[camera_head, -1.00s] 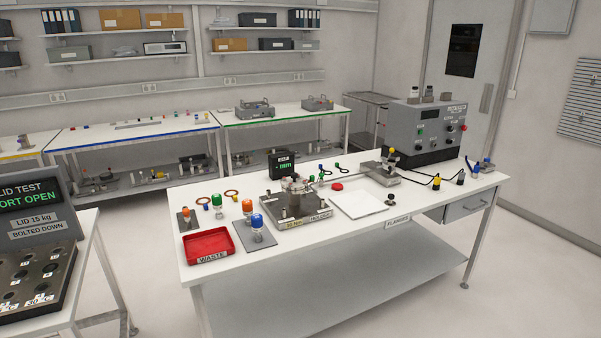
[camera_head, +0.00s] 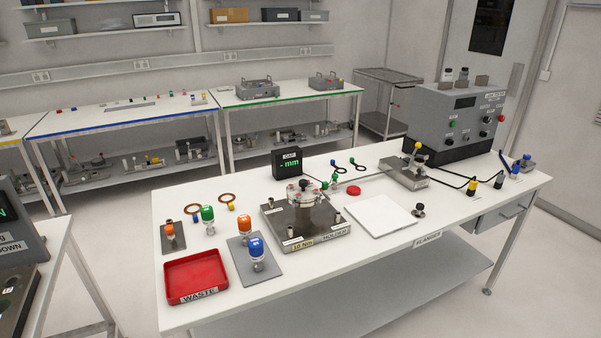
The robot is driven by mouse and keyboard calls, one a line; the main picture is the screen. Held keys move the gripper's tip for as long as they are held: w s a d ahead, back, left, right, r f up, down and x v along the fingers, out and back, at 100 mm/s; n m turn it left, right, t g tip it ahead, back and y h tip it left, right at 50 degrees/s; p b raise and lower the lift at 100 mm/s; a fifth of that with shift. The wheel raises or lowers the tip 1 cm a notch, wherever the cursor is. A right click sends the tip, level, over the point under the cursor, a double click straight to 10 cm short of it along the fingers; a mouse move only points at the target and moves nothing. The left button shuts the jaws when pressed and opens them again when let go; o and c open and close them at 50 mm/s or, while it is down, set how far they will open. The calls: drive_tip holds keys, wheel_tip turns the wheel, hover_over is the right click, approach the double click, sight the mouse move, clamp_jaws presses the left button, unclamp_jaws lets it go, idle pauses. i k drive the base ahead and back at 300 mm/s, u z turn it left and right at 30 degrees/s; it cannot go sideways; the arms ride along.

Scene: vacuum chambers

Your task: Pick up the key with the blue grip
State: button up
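I cannot tell for sure which thing is the key with the blue grip. At the right end of the white bench stand small blue-topped pieces (camera_head: 515,170) beside a slanted dark blue rod (camera_head: 504,160). A blue-capped piece (camera_head: 257,248) stands upright on a grey plate at the front left, near an orange-capped one (camera_head: 245,226). Small loops with blue or green ends (camera_head: 335,164) lie behind the flange holder. My gripper is not in view.
The white bench holds a red waste tray (camera_head: 196,278), a flange holder (camera_head: 305,222), a white pad (camera_head: 380,214) and a grey control box (camera_head: 455,118). Black cables run near the box. A console stands at left. Open floor shows between the bench and the rear tables.

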sight(255, 245)
drive_tip(key=u, duration=0.2)
drive_tip(key=i, duration=1.1)
drive_tip(key=u, duration=0.15)
